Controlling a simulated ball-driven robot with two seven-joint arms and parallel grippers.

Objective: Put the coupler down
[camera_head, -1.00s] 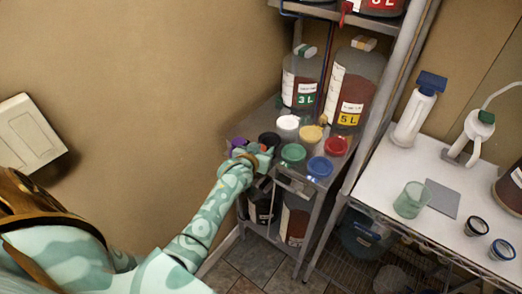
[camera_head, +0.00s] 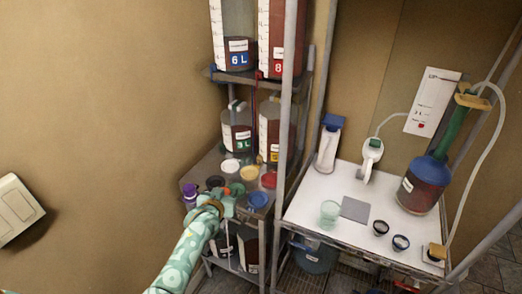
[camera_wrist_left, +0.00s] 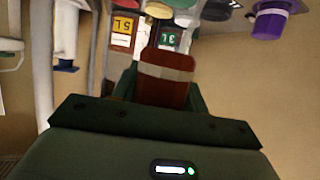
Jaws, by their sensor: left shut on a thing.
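My left gripper (camera_head: 228,204) is over the front of the metal shelf (camera_head: 206,168), among the coloured lids. In the left wrist view its dark green fingers are shut on a red-brown piece with a pale band (camera_wrist_left: 165,92), which I take to be the coupler. The piece is upright between the fingers in that view. In the head view the gripper mostly hides it, and I cannot tell whether it touches the shelf. My right gripper is not in view.
Close around the gripper are green (camera_head: 236,188), blue (camera_head: 257,200), black (camera_head: 217,181) and purple (camera_head: 189,193) lids. Labelled buckets (camera_head: 237,133) stand behind. A shelf post (camera_head: 285,130) rises on the right, beside a white table (camera_head: 300,205) with a green beaker (camera_head: 329,213).

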